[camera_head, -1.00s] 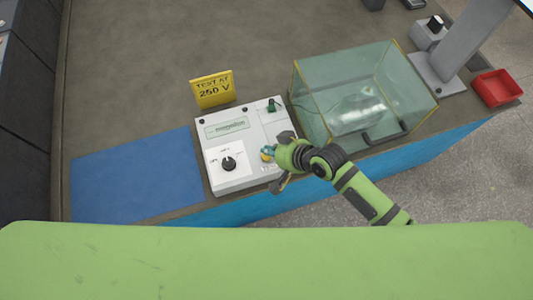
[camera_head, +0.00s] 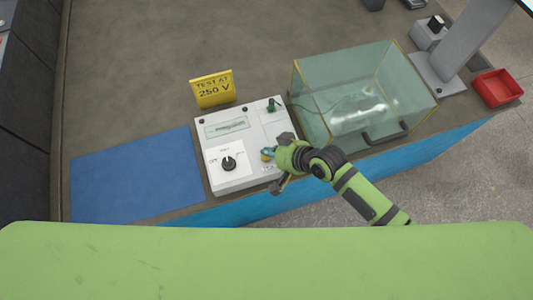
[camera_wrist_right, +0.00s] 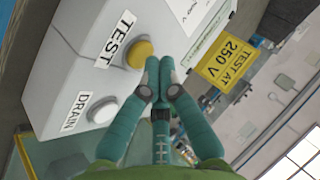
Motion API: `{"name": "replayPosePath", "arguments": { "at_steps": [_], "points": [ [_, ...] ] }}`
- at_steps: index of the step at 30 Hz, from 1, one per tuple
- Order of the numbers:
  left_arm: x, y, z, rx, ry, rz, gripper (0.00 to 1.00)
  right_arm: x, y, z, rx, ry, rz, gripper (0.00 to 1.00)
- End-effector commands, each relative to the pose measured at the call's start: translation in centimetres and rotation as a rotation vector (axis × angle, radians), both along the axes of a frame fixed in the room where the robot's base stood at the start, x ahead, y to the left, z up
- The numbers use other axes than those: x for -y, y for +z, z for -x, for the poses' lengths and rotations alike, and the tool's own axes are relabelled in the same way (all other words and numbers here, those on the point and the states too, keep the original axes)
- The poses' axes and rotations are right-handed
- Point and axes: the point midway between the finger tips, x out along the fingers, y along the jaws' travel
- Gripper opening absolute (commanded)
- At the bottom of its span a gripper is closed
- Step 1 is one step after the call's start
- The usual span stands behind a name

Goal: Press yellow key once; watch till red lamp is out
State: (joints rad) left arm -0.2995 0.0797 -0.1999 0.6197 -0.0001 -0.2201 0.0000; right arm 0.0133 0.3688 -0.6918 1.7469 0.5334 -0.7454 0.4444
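The yellow key (camera_wrist_right: 139,55) is a round button beside a TEST label on the white tester box (camera_head: 236,185). In the head view only a small part of the key (camera_head: 265,156) shows by my right gripper. My right gripper (camera_wrist_right: 159,62) has its two teal fingertips together, with nothing between them. The tips are close beside the key in the wrist view; I cannot tell whether they touch it. I cannot make out a red lamp or whether one is lit. My left gripper is not in view.
A white DRAIN button (camera_wrist_right: 102,111) is near the yellow key. The tester has a black dial (camera_head: 229,163). A yellow 250 V sign (camera_head: 212,89) stands behind it. A clear cover (camera_head: 335,75) stands to the right, a blue mat (camera_head: 135,175) lies left.

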Motion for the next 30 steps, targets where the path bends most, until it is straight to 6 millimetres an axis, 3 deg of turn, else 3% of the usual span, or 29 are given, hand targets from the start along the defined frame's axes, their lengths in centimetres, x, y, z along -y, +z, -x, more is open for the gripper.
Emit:
{"name": "replayPosePath", "arguments": {
  "at_steps": [30],
  "points": [
    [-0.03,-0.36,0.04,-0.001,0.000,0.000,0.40,0.00,-0.79,0.03,-0.002,0.001,0.001,0.00]
  ]
}}
